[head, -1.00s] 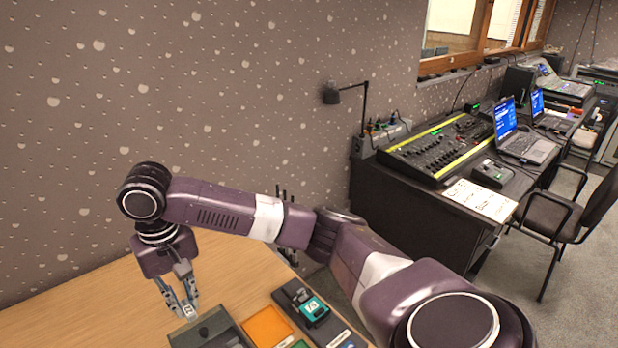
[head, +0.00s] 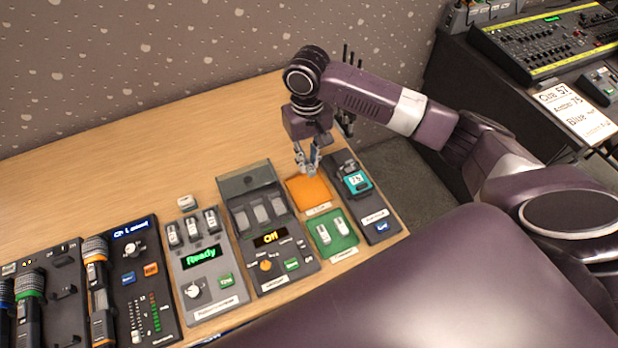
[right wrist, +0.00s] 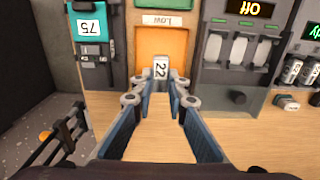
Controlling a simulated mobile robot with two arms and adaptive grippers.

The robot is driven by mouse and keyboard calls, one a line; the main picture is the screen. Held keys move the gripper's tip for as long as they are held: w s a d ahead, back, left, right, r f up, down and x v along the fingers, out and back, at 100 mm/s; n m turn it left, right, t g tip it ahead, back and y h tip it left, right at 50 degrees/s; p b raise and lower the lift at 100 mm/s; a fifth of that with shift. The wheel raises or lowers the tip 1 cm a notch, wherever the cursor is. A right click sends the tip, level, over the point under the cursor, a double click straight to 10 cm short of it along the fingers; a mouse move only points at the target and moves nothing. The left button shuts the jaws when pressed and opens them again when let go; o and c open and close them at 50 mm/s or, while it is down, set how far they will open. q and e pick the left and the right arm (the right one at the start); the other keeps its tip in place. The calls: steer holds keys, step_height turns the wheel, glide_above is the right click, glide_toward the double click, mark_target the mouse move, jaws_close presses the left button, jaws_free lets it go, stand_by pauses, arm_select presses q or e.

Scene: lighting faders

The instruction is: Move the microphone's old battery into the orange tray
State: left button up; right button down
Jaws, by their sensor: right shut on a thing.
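My right gripper (head: 308,165) is at the back edge of the orange tray (head: 310,194). In the right wrist view its fingers (right wrist: 161,88) are shut on a small pale battery (right wrist: 161,67) marked 22. The battery shows against the orange floor of the tray (right wrist: 160,42), near the tray's back edge; I cannot tell how high above it. The tray has a LOW label and looks otherwise empty. Microphones with an orange ring (head: 96,285) and a green ring (head: 29,305) are at the far left. My left gripper is out of view.
A green tray (head: 345,246) with two batteries lies in front of the orange tray. A lidded unit (head: 270,262) showing Off and a charger (head: 215,280) showing Ready are to the left. A small loose block (head: 187,202) lies behind the charger.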

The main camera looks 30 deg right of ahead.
mark_target(308, 164)
step_height(308, 164, down, 9)
steer(key=shift+f, duration=0.1)
stand_by(0.3)
steer(key=c, duration=1.9)
jaws_free()
steer(key=shift+f, duration=0.1)
step_height(308, 164, up, 12)
steer(key=shift+r, duration=0.2)
